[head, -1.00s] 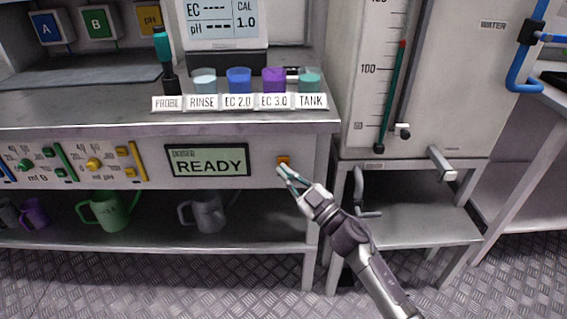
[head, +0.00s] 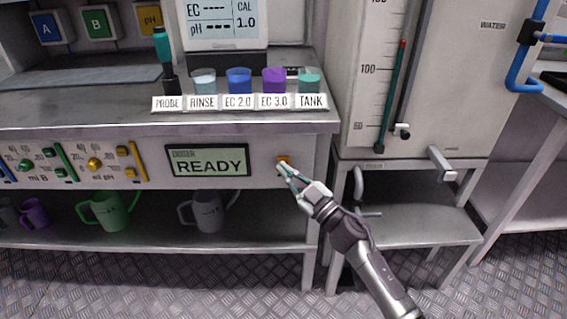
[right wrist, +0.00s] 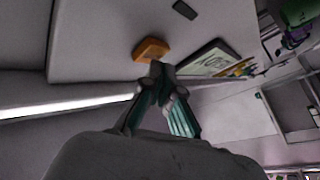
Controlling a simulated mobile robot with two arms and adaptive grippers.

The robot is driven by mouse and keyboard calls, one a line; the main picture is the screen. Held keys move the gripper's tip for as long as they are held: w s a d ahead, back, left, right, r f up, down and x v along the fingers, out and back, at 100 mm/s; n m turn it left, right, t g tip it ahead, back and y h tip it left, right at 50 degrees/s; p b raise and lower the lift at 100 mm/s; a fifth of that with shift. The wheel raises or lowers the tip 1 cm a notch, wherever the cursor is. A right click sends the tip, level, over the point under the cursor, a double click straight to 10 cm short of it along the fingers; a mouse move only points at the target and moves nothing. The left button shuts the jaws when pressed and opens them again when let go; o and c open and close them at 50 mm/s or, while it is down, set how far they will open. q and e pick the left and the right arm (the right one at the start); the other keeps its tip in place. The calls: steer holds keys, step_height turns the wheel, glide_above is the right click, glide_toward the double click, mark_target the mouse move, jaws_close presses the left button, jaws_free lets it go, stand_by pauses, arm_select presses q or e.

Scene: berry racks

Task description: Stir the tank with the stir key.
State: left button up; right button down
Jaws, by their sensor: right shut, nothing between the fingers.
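An orange key (head: 284,160) sits on the front panel, right of the green READY display (head: 207,160); I take it for the stir key, with no readable label. It also shows in the right wrist view (right wrist: 150,48). My right gripper (head: 281,167) is shut and empty, its tips at the key's lower edge. In the right wrist view the closed tips (right wrist: 160,70) are just beside the key; I cannot tell whether they touch. The large white tank (head: 465,90) with a level scale stands at the right. My left gripper is not in view.
A probe (head: 163,60) and several cups, including the teal TANK cup (head: 309,80), stand on the bench above the panel. Coloured knobs and sliders fill the panel's left. A green jug (head: 108,210) and a grey jug (head: 208,211) stand on the shelf below.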

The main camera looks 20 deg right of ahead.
steer(key=shift+w+d, duration=0.1)
steer(key=shift+w, duration=0.3)
stand_by(0.5)
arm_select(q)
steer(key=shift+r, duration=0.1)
arm_select(e)
steer(key=shift+s, duration=0.1)
arm_select(q)
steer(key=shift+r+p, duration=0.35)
steer(key=shift+p, duration=0.1)
arm_select(e)
steer(key=shift+s+a, duration=0.25)
steer(key=shift+s, duration=0.5)
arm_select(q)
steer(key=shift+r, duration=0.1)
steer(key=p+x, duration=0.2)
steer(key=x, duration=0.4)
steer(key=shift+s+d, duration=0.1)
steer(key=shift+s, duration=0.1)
arm_select(e)
steer(key=s, duration=0.2)
steer(key=s+a, duration=0.1)
steer(key=s, duration=0.1)
steer(key=shift+s+a, duration=0.2)
steer(key=shift+s, duration=0.2)
